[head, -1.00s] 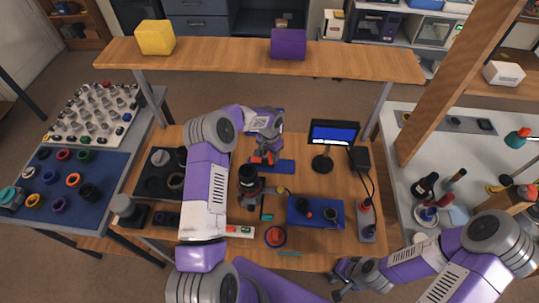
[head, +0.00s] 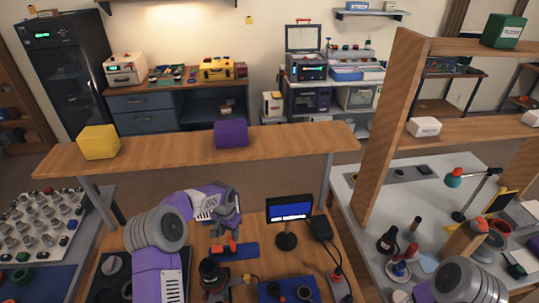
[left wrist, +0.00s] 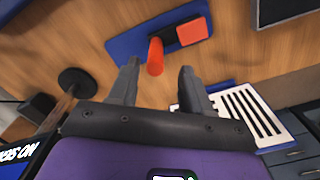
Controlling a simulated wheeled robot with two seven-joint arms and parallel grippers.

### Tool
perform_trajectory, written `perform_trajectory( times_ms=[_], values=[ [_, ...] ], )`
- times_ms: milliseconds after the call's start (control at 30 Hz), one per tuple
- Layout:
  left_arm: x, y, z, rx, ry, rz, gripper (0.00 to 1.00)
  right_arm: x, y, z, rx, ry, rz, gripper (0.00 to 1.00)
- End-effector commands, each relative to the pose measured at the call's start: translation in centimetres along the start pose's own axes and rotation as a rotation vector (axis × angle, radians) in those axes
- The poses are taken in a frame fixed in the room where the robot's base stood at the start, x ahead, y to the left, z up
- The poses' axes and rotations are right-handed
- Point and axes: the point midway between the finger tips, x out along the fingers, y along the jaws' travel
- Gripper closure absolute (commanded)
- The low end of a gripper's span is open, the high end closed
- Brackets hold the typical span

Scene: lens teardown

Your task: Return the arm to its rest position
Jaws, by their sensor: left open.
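My left arm (head: 158,265) comes up from the lower left and bends over the wooden workbench, under the raised shelf. Its left gripper (head: 222,228) points down, above a blue mat (head: 240,254) that bears a red-orange item (head: 232,246). In the left wrist view the two fingers (left wrist: 158,67) stand apart with nothing held between them. A red-orange cylinder (left wrist: 156,57) and a red-orange block (left wrist: 192,31) on the blue mat (left wrist: 128,46) show beyond the fingertips. My right arm (head: 468,282) shows only in part at the lower right; its gripper is out of view.
A wooden shelf (head: 280,144) spans above the bench, with a yellow box (head: 98,142) and a purple box (head: 231,134). A small monitor (head: 290,208) stands right of my left gripper. A dark camera-like object (head: 211,275) stands just in front.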

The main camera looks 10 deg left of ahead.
Motion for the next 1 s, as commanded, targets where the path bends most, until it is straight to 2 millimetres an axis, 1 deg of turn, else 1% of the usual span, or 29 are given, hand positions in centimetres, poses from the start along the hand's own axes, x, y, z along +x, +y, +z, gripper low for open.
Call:
perform_trajectory(
  times_ms=[33, 200, 400, 467, 600, 1000],
  values=[
    [0.9, 0.1, 0.1, 0.001, -0.004, 0.002, 0.52, 0.0, 0.0, 0.0, 0.000, 0.000, 0.000, 1.00],
    [3.9, 0.2, 0.0, 0.000, -0.003, 0.004, 0.52, 0.0, 0.0, 0.0, 0.000, 0.000, 0.000, 1.00],
    [6.8, 0.3, -0.1, 0.002, 0.000, 0.005, 0.52, -0.1, 0.0, 0.0, 0.000, 0.000, 0.000, 1.00],
    [6.5, 1.0, -0.7, 0.004, 0.004, 0.003, 0.52, -0.2, -0.1, 0.0, 0.000, 0.000, 0.000, 1.00],
    [6.5, 1.6, -1.1, 0.003, 0.001, 0.003, 0.52, -0.3, -0.1, 0.0, 0.000, 0.000, 0.000, 1.00],
    [6.5, 1.9, -1.2, 0.006, 0.002, 0.003, 0.52, -0.3, -0.1, 0.0, -0.001, 0.000, 0.000, 1.00]
  ],
)
